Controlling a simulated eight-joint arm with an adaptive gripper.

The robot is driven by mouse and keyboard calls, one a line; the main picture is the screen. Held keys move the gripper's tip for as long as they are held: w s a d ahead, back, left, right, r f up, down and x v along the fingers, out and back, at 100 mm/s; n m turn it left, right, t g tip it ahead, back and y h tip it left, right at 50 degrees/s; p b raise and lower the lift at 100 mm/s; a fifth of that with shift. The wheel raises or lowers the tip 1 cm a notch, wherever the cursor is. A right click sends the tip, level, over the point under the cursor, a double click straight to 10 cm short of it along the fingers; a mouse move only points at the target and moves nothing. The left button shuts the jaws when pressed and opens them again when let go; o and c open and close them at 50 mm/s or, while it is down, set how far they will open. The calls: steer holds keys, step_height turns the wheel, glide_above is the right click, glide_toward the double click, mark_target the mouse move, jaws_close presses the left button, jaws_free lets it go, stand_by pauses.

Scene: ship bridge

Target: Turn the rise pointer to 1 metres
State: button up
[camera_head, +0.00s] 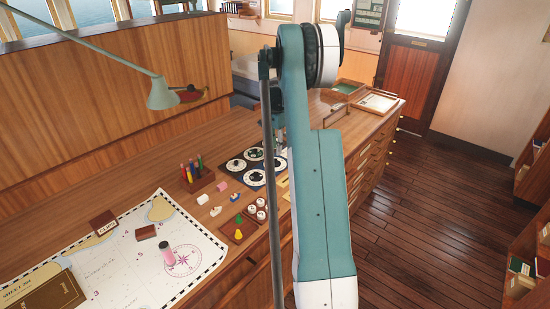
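A dark panel with several round white dials lies on the wooden chart table, left of my arm. The dials include a left one (236,165), a far one (253,154) and a near one (255,178). Another dial at the right is partly covered by my gripper. The pointers and lettering are too small to read, so I cannot tell which dial is the rise one or where its pointer stands. My gripper (278,151) hangs down over the right side of the panel. My arm partly hides it, and its fingers are too small to show whether they are apart.
A pen holder (201,183) with coloured pens stands left of the dials. Small blocks, a tray (239,229) with coloured pieces and several white round pieces lie nearer. A chart (130,262) covers the table's near left. A green lamp (162,94) reaches over the table.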

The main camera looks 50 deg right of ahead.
mark_target(275, 160)
steer(key=shift+f, duration=2.9)
steer(key=shift+c, duration=0.5)
steer(key=c, duration=0.8)
